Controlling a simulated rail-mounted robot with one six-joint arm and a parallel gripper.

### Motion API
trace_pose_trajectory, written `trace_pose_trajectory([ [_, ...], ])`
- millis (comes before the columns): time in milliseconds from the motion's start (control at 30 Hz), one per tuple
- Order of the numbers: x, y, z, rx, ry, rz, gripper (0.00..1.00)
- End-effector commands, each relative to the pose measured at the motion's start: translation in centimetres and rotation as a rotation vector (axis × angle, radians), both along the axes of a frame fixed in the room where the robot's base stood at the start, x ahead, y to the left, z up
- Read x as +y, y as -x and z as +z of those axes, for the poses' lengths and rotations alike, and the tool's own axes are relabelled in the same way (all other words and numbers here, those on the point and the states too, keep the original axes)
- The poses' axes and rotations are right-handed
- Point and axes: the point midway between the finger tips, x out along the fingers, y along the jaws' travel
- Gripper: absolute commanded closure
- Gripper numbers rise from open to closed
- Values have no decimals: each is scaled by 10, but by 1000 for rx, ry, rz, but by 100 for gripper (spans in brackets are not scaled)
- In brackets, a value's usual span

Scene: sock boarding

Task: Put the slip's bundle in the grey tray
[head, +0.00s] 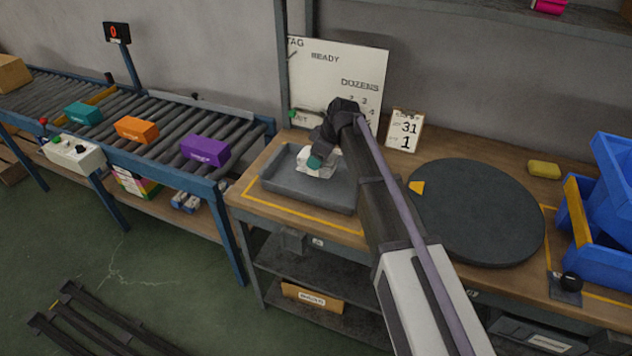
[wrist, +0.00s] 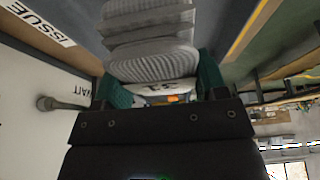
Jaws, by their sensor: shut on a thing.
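My gripper (head: 315,161), with teal-green fingertips, is shut on a pale ribbed sock bundle (head: 318,171). In the wrist view the bundle (wrist: 150,50) is a stack of grey-white folds between the two fingers (wrist: 160,86), with a white band bearing a partly hidden dark mark. The grey tray (head: 278,188) lies on the left end of the wooden bench, and the bundle is over or within it; I cannot tell whether it touches the floor of the tray. The slip (head: 405,131) stands against the wall behind the bench and reads 31 and 1.
A dark round turntable (head: 475,215) with a yellow mark fills the bench's middle. Blue bins (head: 605,200) and a yellow sponge (head: 544,170) are at the right. A white board (head: 335,75) stands behind the tray. A roller conveyor (head: 150,120) with coloured boxes is at the left.

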Motion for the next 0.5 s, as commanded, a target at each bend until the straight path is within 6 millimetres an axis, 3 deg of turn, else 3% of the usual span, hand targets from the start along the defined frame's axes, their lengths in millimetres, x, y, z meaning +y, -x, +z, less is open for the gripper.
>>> trace_pose_trajectory([
  [33, 0, 0, -12, 0, 0, 0, 61],
  [167, 0, 0, -13, 0, 0, 0, 61],
  [333, 0, 0, -48, 0, 0, 0, 61],
  [500, 0, 0, -44, 0, 0, 0, 61],
])
